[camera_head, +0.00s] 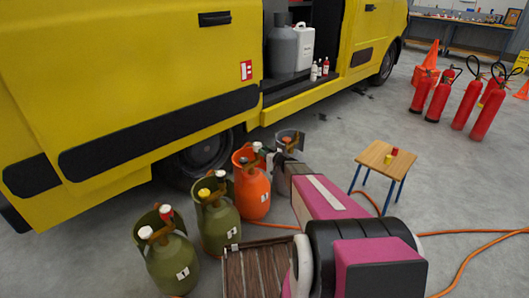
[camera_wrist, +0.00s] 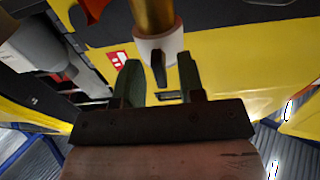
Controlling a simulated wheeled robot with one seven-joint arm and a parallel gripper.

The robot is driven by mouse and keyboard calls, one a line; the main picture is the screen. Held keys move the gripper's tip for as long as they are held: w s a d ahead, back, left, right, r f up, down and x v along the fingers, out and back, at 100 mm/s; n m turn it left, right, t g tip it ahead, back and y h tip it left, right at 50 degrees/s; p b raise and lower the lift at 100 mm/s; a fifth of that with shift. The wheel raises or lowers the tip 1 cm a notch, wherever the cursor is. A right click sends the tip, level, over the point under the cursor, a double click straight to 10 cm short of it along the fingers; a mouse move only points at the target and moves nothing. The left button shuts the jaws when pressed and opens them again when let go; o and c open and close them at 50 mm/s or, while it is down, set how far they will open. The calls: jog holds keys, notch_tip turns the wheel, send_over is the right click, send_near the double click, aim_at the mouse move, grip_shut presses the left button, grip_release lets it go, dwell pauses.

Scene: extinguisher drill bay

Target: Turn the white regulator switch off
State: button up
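The orange cylinder (camera_head: 252,190) stands third in the row in the head view, with a white regulator switch (camera_head: 257,146) on top. My gripper (camera_head: 272,152) is just right of this switch, at about its height. In the wrist view a white round switch (camera_wrist: 157,46) with a brass-coloured stem and a dark lever (camera_wrist: 159,70) shows just beyond and between the fingertips. My gripper's fingers (camera_wrist: 158,80) are spread apart there, with nothing clearly clamped. I cannot tell whether either finger touches the lever. Other white switches sit on the left green cylinder (camera_head: 172,265) and second green cylinder (camera_head: 220,230).
The yellow van (camera_head: 120,80) is close behind the row. A small wooden stool (camera_head: 378,157) stands right, with an orange hose (camera_head: 470,258) on the floor. Several red extinguishers (camera_head: 462,104) stand farther back.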

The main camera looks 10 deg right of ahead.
grip_shut()
jog(key=shift+m, duration=0.3)
jog(key=m, duration=0.8)
jog(key=shift+w+d+m, duration=0.1)
jog(key=shift+m, duration=0.3)
jog(key=shift+f+m, duration=0.15)
jog(key=shift+m, duration=4.05)
